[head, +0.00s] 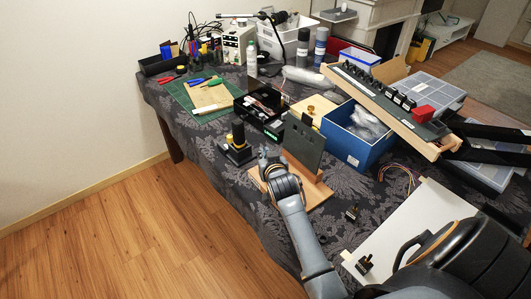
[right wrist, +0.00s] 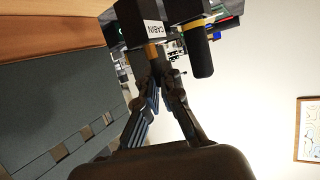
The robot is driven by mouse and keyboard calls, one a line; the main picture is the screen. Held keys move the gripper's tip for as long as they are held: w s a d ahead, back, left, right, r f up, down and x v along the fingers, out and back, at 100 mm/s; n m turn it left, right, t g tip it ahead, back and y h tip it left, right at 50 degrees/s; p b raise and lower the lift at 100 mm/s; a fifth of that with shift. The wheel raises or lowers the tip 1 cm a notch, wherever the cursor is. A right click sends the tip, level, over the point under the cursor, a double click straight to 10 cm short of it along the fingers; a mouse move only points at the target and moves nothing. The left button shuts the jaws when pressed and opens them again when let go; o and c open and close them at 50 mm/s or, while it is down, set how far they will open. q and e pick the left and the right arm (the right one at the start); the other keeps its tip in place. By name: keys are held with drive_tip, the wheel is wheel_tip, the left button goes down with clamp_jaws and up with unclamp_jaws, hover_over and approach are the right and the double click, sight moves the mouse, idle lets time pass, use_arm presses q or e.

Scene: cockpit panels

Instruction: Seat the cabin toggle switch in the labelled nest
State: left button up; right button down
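The cabin toggle switch (right wrist: 140,28) is a black block with a white "CABIN" label and a brass-coloured neck in the right wrist view. My right gripper (right wrist: 156,78) is closed at that neck and holds the switch beyond its fingertips. In the head view my right gripper (head: 268,162) is low beside the upright grey panel (head: 304,143), at its left; the switch is too small to make out there. The panel (right wrist: 45,110) fills the left of the wrist view, with several small square openings. I cannot read a nest label. My left gripper is not in view.
The panel stands on a wooden base (head: 318,193). A black stand with a yellow-ringed post (head: 237,142) is close left of my right gripper. A blue bin (head: 345,140) is behind the panel. Loose switches (head: 352,213) (head: 364,264) lie at front right.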

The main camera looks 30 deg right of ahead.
drive_tip(key=shift+p, duration=0.45)
idle(1.1)
drive_tip(key=shift+f+b, duration=0.95)
drive_tip(key=shift+f, duration=0.7)
drive_tip(key=c, duration=1.4)
unclamp_jaws()
drive_tip(key=shift+c, duration=0.2)
drive_tip(key=shift+s, duration=0.15)
drive_tip(key=v, duration=1.2)
drive_tip(key=shift+a, duration=0.1)
